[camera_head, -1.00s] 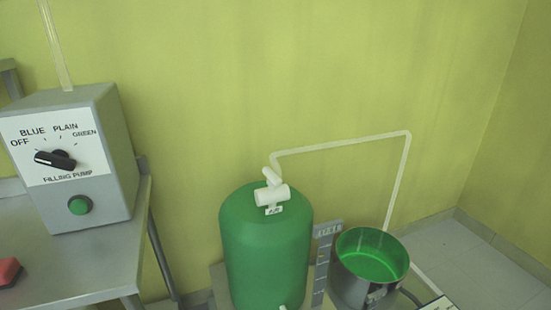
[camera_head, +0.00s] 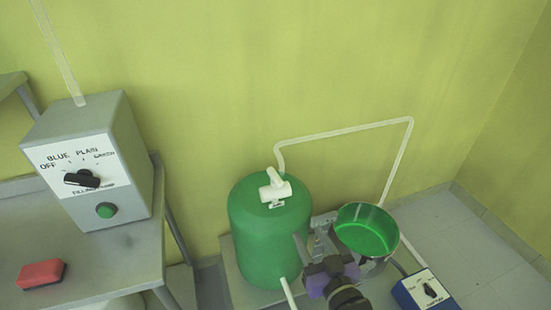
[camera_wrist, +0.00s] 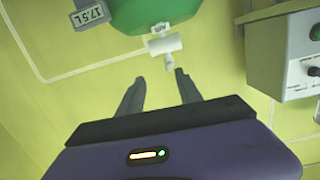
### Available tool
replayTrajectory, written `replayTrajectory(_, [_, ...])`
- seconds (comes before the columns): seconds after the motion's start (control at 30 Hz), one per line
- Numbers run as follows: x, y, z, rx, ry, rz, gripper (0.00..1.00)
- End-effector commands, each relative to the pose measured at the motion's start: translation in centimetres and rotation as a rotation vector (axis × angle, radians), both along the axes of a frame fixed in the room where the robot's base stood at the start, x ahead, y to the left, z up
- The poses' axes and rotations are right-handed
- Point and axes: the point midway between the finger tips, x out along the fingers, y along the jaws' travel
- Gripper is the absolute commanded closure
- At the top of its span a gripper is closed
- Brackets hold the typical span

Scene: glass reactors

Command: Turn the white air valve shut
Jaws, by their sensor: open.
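The white air valve (camera_head: 275,191) sits on top of the green vessel (camera_head: 268,240) in the head view, with a short white handle tilted up from its body. A small AIR label is at its front. In the wrist view the valve (camera_wrist: 165,45) appears just beyond my fingertips, with its handle pointing down between them in the picture. My gripper (camera_wrist: 160,76) is open and empty, apart from the valve.
A metal pot with green inside (camera_head: 365,229) stands right of the vessel. A thin white pipe (camera_head: 345,131) runs from the valve along the wall. The filling pump box (camera_head: 85,165) and a red block (camera_head: 41,274) are on the left table. A blue control box (camera_head: 428,290) is at lower right.

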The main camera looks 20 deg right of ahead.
Motion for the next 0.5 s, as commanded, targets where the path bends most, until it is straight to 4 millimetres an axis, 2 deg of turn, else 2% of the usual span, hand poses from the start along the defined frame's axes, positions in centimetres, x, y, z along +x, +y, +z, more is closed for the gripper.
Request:
replayTrajectory(0.03, [2.5, -0.2, 2.6, -0.003, 0.006, 0.008, 0.58])
replayTrajectory(0.2, [9.0, -0.2, 5.8, -0.018, 0.074, 0.048, 0.58])
replayTrajectory(0.33, [12.4, 0.0, 6.6, -0.035, 0.152, 0.090, 0.58])
replayTrajectory(0.5, [14.3, 0.5, 5.8, -0.052, 0.243, 0.138, 0.58])
